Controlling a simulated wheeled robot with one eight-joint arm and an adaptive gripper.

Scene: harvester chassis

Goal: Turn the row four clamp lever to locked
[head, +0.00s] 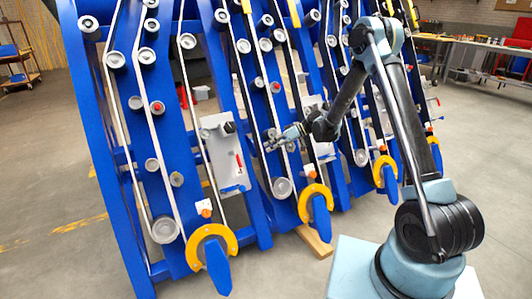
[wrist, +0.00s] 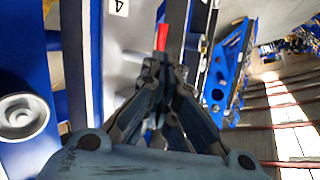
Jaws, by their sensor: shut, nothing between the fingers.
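In the wrist view, a white plate (wrist: 125,32) carries a label reading 4 (wrist: 119,6), seen turned. A red lever-like part (wrist: 162,36) shows just beyond my fingertips, partly hidden by them; I cannot tell whether they touch. My gripper (wrist: 160,65) is shut and empty. In the head view, my gripper (head: 270,147) points left, to the right of a white plate (head: 222,150) with a red handle (head: 239,160). The number on that plate is too small to read. Whether the lever is locked cannot be told.
The tall blue frame (head: 92,140) with belts and rollers fills the left and middle. Yellow rings with blue arms, one (head: 212,245) at lower left, stick out in front. A wooden block (head: 315,241) lies on the floor. A workbench (head: 475,60) stands far right. Open floor lies in front.

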